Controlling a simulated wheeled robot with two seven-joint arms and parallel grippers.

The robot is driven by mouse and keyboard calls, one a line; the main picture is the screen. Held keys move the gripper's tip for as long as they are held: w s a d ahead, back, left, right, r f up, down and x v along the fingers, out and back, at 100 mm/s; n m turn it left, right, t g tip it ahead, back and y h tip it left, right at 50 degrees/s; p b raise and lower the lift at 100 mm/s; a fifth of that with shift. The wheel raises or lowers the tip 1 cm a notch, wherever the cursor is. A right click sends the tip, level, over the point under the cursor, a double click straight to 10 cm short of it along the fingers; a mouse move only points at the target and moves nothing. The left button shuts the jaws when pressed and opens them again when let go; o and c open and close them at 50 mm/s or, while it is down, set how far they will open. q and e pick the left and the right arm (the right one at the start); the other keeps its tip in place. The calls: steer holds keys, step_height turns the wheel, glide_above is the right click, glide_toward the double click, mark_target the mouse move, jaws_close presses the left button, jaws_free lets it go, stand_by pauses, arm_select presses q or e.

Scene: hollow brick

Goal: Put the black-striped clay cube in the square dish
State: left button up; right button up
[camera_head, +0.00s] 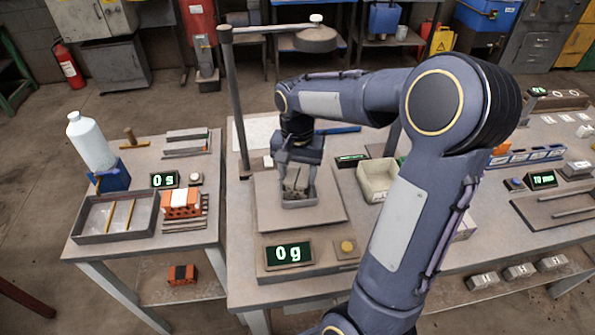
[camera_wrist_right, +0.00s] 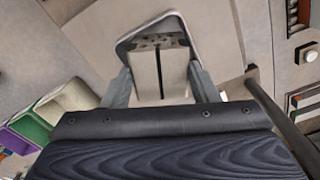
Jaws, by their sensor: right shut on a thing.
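My right gripper (camera_head: 298,172) reaches down over the square dish (camera_head: 300,204), which sits on a scale plate (camera_head: 268,215). The gripper is shut on a grey-beige block (camera_wrist_right: 146,78) with a dark line along it. In the right wrist view the block is between the fingers (camera_wrist_right: 160,85), with the dish rim (camera_wrist_right: 178,17) around its far end; I cannot tell whether it touches the dish floor. An orange block with a black band (camera_head: 182,274) lies on the lower shelf of the left table. My left gripper is not in view.
The scale display (camera_head: 289,254) reads 0 g. A tall post (camera_head: 236,100) stands left of the plate. A pale bin (camera_head: 377,178) stands to the right. The left table holds a tray (camera_head: 87,236), an orange-and-white block (camera_head: 180,204) and a white bottle (camera_head: 90,140).

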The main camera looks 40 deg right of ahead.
mark_target(297, 176)
steer(key=shift+f, duration=0.2)
steer(key=o, duration=1.1)
steer(key=shift+r, duration=0.1)
step_height(297, 176, up, 12)
steer(key=s+a+f+n+t+y, duration=0.1)
steer(key=s+a+f+n+t, duration=0.1)
steer(key=s+a+n, duration=0.1)
steer(key=s+a+f+n+t+y, duration=0.1)
steer(key=s+a+f+n, duration=0.1)
steer(key=s+a, duration=0.4)
steer(key=s+a+f+n+t+y, duration=0.1)
steer(key=s+a+f+n+t, duration=0.1)
steer(key=s, duration=0.6)
steer(key=shift+a+f+n+t+y, duration=0.2)
steer(key=shift+a+f+n, duration=0.2)
steer(key=shift+a, duration=0.25)
steer(key=shift+a+f+n+t+y, duration=0.1)
steer(key=shift+a+f+n+y, duration=0.25)
steer(key=shift+a, duration=0.3)
